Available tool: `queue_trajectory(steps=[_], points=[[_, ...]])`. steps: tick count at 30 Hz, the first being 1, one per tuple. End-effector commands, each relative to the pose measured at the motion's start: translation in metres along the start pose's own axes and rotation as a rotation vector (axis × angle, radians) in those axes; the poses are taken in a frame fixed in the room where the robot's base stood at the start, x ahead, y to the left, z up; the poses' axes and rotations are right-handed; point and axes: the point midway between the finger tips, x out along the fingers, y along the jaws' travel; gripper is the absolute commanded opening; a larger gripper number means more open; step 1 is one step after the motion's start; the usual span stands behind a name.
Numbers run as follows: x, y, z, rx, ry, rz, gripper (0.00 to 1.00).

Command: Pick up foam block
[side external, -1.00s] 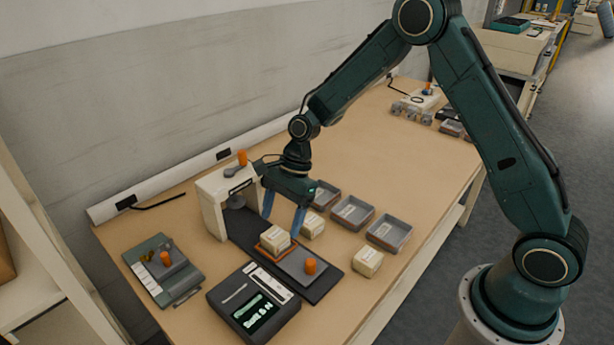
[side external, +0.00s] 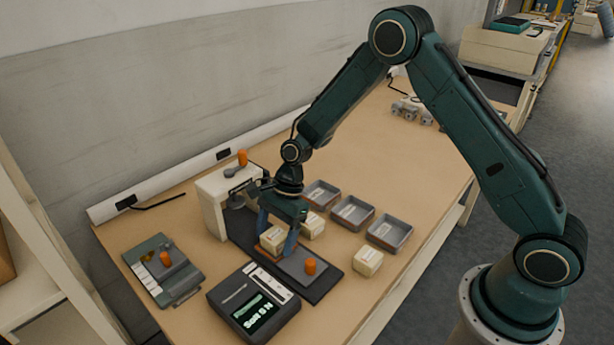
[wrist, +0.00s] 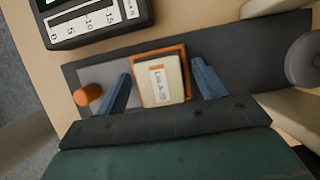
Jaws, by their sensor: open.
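A cream foam block (side external: 272,238) with a white label sits on an orange-edged plate (side external: 263,250) on the dark base of a press-like device. It also shows in the wrist view (wrist: 160,82), its label facing up, with the orange rim (wrist: 185,60) around it. My gripper (side external: 277,244) is open, its two blue fingers on either side of this block. In the wrist view, gaps show between the block and both fingers of my gripper (wrist: 162,85). Two similar blocks stand nearby, one just right of my gripper (side external: 313,225) and one farther right (side external: 368,261).
The press's pale column (side external: 212,207) stands close left of my gripper. An orange knob (side external: 310,266) is on the device's front end. A display unit (side external: 253,302) lies in front. Grey trays (side external: 352,212) stand to the right. The bench beyond them is largely clear.

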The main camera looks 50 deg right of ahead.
Motion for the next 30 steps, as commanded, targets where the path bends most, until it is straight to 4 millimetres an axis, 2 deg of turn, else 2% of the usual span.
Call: queue_trajectory(steps=[8,15,17,30], points=[[-0.0003,0.0000,-0.0001,0.000,0.000,0.000,0.69],[-0.0004,0.0000,-0.0001,0.000,0.000,0.000,0.24],[-0.0004,0.0000,-0.0001,0.000,0.000,0.000,0.20],[-0.0083,-0.0005,0.0032,-0.001,0.000,-0.002,0.20]])
